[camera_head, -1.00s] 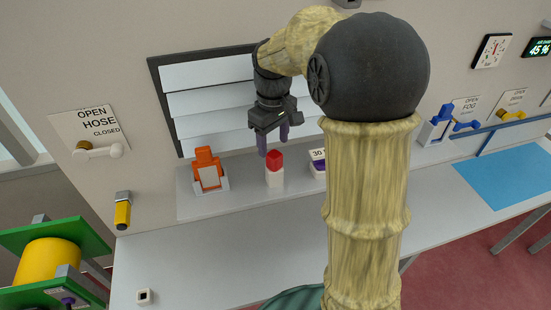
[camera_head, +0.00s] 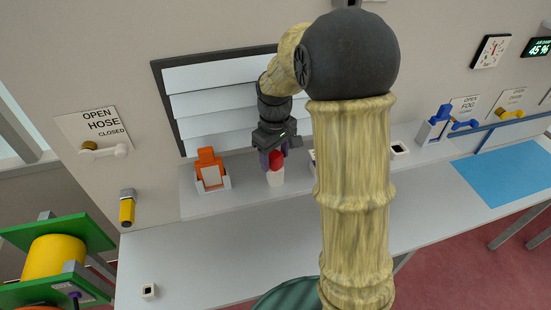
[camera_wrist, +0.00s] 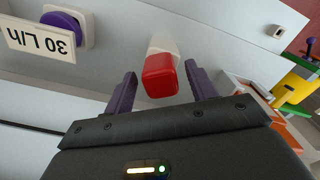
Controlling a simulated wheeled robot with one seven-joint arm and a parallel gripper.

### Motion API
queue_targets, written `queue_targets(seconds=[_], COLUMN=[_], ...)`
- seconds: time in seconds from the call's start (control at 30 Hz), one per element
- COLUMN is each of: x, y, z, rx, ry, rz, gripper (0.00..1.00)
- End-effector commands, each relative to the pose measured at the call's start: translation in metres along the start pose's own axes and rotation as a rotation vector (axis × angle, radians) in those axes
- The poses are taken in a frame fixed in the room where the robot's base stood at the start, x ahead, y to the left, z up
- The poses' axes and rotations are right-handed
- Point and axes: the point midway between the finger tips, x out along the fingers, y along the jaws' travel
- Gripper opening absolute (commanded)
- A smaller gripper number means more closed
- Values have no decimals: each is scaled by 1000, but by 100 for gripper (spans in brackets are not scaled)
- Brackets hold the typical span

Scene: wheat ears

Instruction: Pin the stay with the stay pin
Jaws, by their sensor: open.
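A red-topped piece (camera_head: 277,158), possibly the stay pin, stands upright in a white holder (camera_head: 276,181) on the ledge below the louvred window. My gripper (camera_head: 272,160) is over it, pointing down, with its purple fingers open. In the wrist view the red top (camera_wrist: 161,77) lies between the two fingers of my gripper (camera_wrist: 160,80), with a gap on each side. The lower part of the red piece is hidden in the holder. I cannot tell for certain which part is the stay; the louvred window (camera_head: 205,78) is behind.
An orange piece in a white holder (camera_head: 211,172) stands just left. A 30 L/h label (camera_wrist: 42,38) with a purple-based part is on the other side. White blocks with dark holes sit at the bench's front left (camera_head: 149,291) and right (camera_head: 399,149). The front bench is mostly clear.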

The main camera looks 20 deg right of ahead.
Motion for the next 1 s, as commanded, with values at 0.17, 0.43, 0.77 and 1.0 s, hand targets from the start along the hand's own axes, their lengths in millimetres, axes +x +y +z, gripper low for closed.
queue_targets(seconds=[0.17,0.43,0.77,1.0], x=[0,0,0,-7], y=[-1,-2,1,1], z=[-1,-1,0,0], rx=[-3,-5,1,2], ry=[1,1,0,3], rz=[0,0,0,2], gripper=[56,45,2,2])
